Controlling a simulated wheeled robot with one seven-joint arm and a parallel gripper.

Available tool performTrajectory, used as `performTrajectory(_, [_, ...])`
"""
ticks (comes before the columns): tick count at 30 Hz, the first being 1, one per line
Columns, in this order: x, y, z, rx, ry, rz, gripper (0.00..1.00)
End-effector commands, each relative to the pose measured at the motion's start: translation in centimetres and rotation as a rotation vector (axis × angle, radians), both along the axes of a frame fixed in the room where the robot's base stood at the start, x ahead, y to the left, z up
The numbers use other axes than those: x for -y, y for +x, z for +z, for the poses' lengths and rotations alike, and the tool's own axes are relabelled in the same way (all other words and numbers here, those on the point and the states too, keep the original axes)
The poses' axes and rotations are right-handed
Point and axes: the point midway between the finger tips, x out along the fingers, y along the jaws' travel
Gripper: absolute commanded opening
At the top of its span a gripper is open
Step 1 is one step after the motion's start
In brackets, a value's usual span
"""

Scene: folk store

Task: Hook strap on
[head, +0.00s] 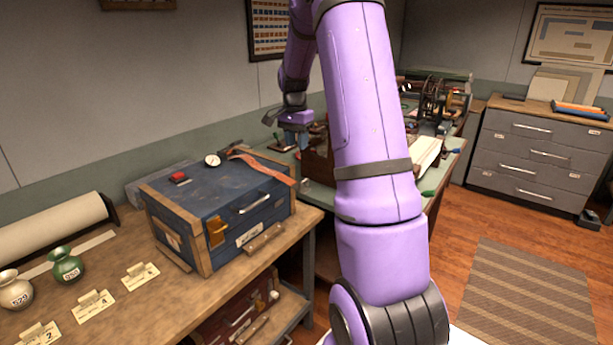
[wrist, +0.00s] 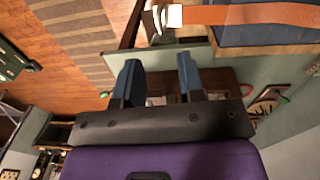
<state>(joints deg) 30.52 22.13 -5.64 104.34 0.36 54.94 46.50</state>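An orange strap (head: 265,168) lies across the lid of a blue chest (head: 200,190) with wooden edges, its end at the chest's right side. In the wrist view the strap (wrist: 250,14) runs in from the right at the top and ends in a pale tip with a metal piece (wrist: 158,19) beside it. I cannot tell what that piece is fixed to. My gripper (wrist: 158,65) is open and empty, its two blue fingers apart, pointing toward the strap end without touching it. In the head view my gripper (head: 288,140) is behind and right of the chest, over the green-topped bench.
A wooden bench (head: 150,300) holds vases and cards at left. The green bench (head: 319,192) carries machinery at the back.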

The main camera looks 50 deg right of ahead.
Motion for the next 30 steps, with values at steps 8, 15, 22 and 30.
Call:
performTrajectory(8, [2.1, 0.1, -2.4, -0.023, 0.007, -0.067, 0.36])
performTrajectory(15, [2.1, -0.2, -5.7, -0.025, 0.007, -0.067, 0.36])
performTrajectory(22, [2.1, -0.4, -9.7, -0.023, 0.008, -0.065, 0.36])
performTrajectory(30, [2.1, -0.5, -12.3, -0.021, 0.006, -0.064, 0.36])
